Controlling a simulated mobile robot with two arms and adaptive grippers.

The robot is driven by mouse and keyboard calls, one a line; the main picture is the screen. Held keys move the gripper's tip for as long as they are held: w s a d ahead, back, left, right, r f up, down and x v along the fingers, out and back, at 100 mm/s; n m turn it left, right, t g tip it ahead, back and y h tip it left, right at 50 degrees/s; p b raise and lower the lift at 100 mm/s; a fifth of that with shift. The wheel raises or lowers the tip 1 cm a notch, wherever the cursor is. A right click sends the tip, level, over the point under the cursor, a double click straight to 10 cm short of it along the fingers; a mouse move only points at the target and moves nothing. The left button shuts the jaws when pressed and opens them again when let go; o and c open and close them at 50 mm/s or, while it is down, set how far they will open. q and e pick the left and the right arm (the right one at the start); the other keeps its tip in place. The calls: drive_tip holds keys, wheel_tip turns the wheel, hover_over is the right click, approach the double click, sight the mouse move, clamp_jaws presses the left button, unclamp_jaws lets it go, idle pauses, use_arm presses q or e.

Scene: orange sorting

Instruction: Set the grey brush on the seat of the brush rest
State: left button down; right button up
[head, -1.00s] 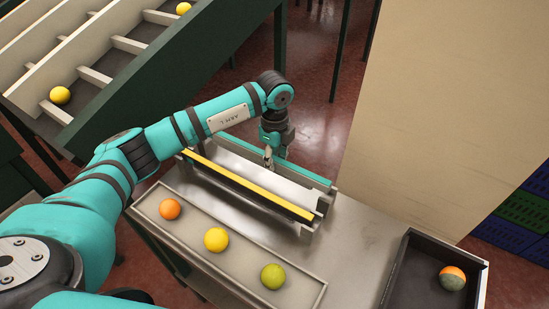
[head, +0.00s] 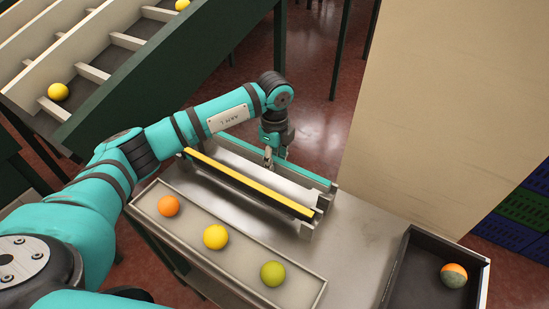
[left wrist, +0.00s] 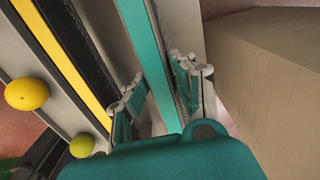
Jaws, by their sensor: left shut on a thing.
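A long brush with a teal back and what looks like grey bristles, taken as the grey brush (head: 311,178), lies along the far side of the metal brush rest (head: 268,182). My left gripper (head: 269,160) points down over it and is shut on it. In the left wrist view the brush's teal back (left wrist: 150,62) runs between the two fingers. I cannot tell whether its underside touches the seat. My right gripper is not in view.
A yellow-topped bar with a dark side (head: 250,184) lies along the near side. A shallow tray (head: 190,232) holds an orange, a yellow and a green fruit. A dark bin (head: 398,272) holds one two-toned fruit. A slatted ramp (head: 98,72) stands at back left.

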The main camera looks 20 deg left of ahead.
use_arm(q)
drive_tip(key=shift+f, duration=0.25)
drive_tip(key=shift+f+b, duration=0.35)
drive_tip(key=shift+b, duration=0.05)
drive_tip(key=c, duration=1)
unclamp_jaws()
